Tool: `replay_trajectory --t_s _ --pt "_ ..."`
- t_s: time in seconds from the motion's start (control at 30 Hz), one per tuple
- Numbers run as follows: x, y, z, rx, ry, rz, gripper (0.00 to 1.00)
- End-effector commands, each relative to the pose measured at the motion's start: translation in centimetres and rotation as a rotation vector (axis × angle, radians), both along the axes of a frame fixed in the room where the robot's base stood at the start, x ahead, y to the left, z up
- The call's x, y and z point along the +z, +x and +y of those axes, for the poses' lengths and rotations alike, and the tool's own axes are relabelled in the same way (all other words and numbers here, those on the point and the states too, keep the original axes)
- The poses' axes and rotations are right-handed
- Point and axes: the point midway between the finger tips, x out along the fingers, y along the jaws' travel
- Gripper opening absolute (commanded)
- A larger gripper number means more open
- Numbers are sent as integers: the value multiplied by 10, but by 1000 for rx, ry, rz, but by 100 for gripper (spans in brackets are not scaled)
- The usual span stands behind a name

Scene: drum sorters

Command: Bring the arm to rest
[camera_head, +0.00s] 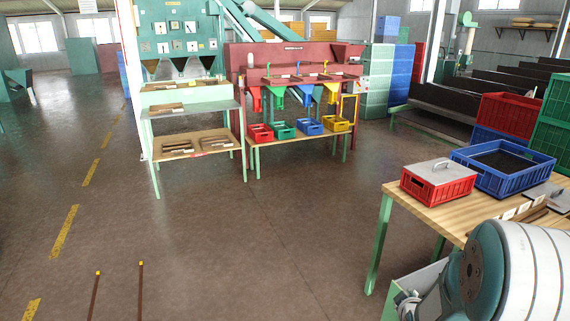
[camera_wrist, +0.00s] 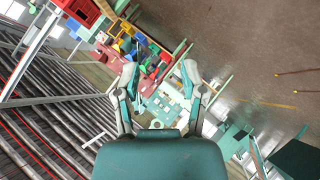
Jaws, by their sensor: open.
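My gripper (camera_wrist: 160,70) shows in the wrist view with its two fingers spread wide apart. It is open, and nothing is held between the fingers. The wrist view is tilted, and the drum sorters and floor beyond the fingers are far off. In the head view, a white and teal part of my arm (camera_head: 515,270) fills the lower right corner, in front of the wooden table (camera_head: 415,205). My gripper does not show in the head view.
The table bears a red crate (camera_head: 437,190) with a grey handled lid and a blue crate (camera_head: 510,180). Green and red crates stand behind. Further back are a green stand (camera_head: 158,120) and several small coloured bins below a red sorter (camera_head: 240,60). The middle floor is clear.

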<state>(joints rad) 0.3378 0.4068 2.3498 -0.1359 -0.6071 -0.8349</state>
Motion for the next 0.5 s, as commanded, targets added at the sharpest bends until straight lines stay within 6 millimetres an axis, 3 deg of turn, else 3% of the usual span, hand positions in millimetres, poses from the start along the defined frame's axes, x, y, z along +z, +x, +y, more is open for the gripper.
replay_trajectory --t_s 0.03,0.27,0.5 --pt "18 -1 8 -9 25 4 54" --pt "77 -28 43 -89 176 76 54" --pt "130 -76 82 -182 331 154 54"
